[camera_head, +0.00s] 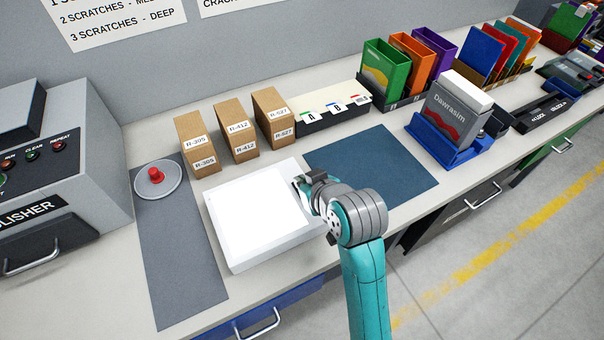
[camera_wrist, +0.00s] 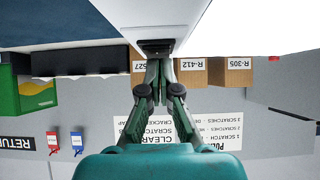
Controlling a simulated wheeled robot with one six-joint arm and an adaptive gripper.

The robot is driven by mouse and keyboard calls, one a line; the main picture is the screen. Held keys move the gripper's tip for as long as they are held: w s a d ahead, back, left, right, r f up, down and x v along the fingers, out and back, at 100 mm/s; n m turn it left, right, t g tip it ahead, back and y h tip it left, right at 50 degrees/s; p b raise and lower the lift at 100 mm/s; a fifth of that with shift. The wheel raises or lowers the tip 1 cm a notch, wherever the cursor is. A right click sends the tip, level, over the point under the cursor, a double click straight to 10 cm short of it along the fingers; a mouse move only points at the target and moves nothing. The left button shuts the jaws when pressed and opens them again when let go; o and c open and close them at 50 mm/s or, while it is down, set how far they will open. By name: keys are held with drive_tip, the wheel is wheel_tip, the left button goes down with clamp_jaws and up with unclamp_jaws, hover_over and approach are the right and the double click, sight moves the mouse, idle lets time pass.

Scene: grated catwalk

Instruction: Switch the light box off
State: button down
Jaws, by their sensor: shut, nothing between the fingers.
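The light box (camera_head: 255,211) is a flat white box on the bench, and its top panel glows bright white. In the wrist view, which is upside down, its pale casing (camera_wrist: 185,22) fills the top centre. A small dark switch (camera_wrist: 155,46) sits on the casing there. My gripper (camera_head: 303,183) is at the right end of the box. In the wrist view my gripper (camera_wrist: 158,66) has its fingertips together, with nothing between them, right at the switch. I cannot tell whether they touch it. In the head view the gripper hides the switch.
Several brown labelled boxes (camera_head: 237,139) stand behind the light box. A blue mat (camera_head: 385,160) lies to the right, with a blue holder (camera_head: 455,150) beyond it. A red button on a round grey base (camera_head: 158,182) stands left on a grey mat (camera_head: 180,262).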

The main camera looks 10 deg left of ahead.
drive_tip(key=shift+f, duration=0.25)
idle(0.3)
drive_tip(key=shift+w, duration=0.1)
drive_tip(key=shift+w+a+r, duration=0.2)
drive_tip(key=shift+w+a, duration=0.25)
drive_tip(key=shift+w, duration=0.15)
